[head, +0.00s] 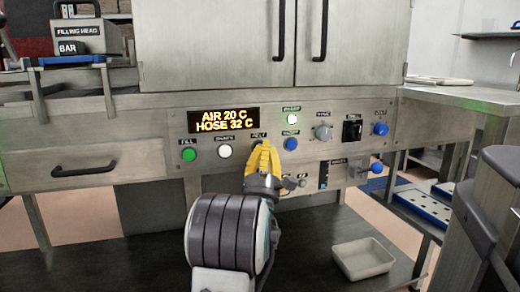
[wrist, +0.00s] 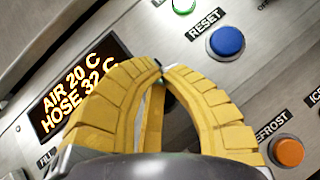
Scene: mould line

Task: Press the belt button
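My gripper (head: 262,150) has yellow ribbed fingers and is raised in front of the control panel (head: 160,122), between a white button and a blue button. In the wrist view my gripper (wrist: 161,74) has its two fingertips together, with nothing seen held. A small label (head: 258,134), which seems to read BELT, shows just above the fingers in the head view. Any button below that label is hidden behind the fingers. Whether the fingertips touch the panel, I cannot tell.
A green button (head: 189,155), a white button (head: 225,151) and the blue RESET button (wrist: 227,41) are near. An orange DEFROST button (wrist: 288,152) shows in the wrist view. A lit display (head: 223,120) is above. A pale tray (head: 362,258) lies on the dark surface below.

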